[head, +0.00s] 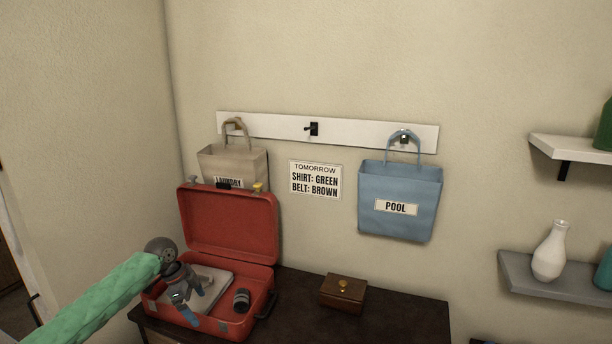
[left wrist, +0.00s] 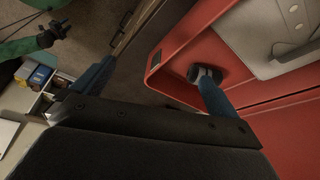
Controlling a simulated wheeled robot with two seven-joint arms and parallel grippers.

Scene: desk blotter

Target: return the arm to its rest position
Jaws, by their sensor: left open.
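My left arm, in a green sleeve, comes in from the left in the head view. Its gripper (head: 198,300) is over the open red suitcase (head: 232,222), above its left part. The blue-tipped fingers are apart with nothing between them; they also show spread in the left wrist view (left wrist: 152,82). A dark rolled item (head: 241,300) lies in the suitcase to the right of the gripper. A light grey flat item (head: 222,279) lies partly hidden behind the gripper. At the upper left of the left wrist view a green-sleeved arm ends in a small dark gripper (left wrist: 58,32), apparently my right one.
The suitcase stands on a dark tabletop (head: 400,312) beside a small brown box (head: 343,293). A beige laundry bag (head: 238,162) and a blue pool bag (head: 400,190) hang from a white rail (head: 270,127). Shelves (head: 540,280) are at the right. Open air lies above the tabletop.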

